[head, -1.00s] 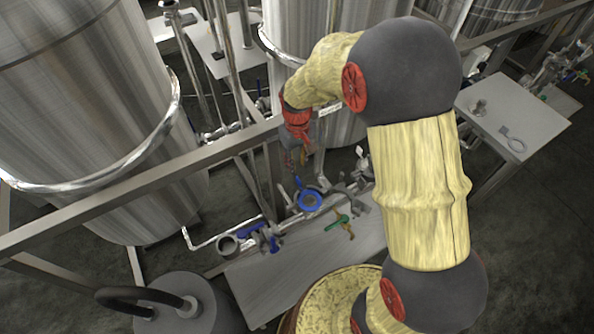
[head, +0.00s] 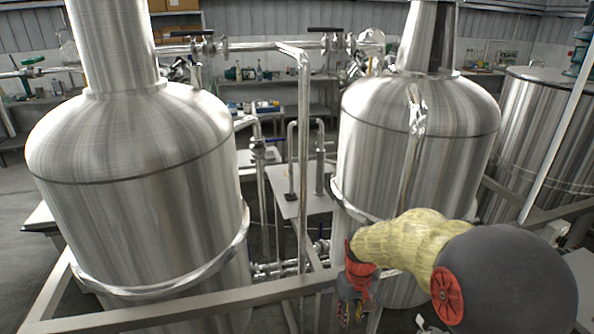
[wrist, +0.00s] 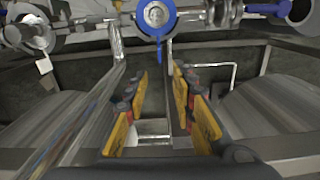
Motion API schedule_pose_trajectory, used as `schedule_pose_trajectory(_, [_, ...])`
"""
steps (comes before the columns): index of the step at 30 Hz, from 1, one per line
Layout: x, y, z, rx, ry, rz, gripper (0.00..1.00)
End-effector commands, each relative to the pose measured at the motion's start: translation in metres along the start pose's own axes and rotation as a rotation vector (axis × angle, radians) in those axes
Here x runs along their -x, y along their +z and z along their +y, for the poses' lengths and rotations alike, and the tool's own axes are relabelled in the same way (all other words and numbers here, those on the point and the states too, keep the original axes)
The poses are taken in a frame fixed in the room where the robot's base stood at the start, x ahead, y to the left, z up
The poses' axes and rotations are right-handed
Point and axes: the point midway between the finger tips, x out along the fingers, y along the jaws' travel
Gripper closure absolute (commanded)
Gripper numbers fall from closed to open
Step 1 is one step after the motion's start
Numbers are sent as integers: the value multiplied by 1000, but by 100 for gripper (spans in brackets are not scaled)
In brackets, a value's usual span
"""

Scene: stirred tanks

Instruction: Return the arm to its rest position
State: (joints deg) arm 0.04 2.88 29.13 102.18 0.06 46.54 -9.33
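My gripper (head: 352,308) hangs at the end of my yellow-sleeved arm at the lower right of the head view, in front of the right steel tank (head: 413,140). Its lower end is near the bottom edge of that view. In the wrist view my gripper (wrist: 160,112) shows its yellow finger pads apart, with a clear gap and nothing between them. A blue round valve part (wrist: 156,17) on a metal pipe shows beyond the fingertips, apart from them. Most of my arm is outside the head view.
A left steel tank (head: 135,165) stands beside the right one. A metal frame rail (head: 215,300) runs across in front of both. Vertical pipes (head: 302,150) stand between the tanks. Benches with bottles (head: 270,90) are at the back.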

Motion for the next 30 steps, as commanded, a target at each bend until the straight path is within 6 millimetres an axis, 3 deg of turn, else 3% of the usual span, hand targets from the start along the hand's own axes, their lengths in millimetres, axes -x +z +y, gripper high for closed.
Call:
schedule_pose_trajectory(2, [-9,19,-3,-20,-6,-39,74])
schedule_pose_trajectory(5, [3,46,-8,-53,-7,-56,74])
schedule_pose_trajectory(21, [138,169,-28,-155,17,192,74])
schedule_pose_trajectory(30, [192,215,-35,-160,34,410,74])
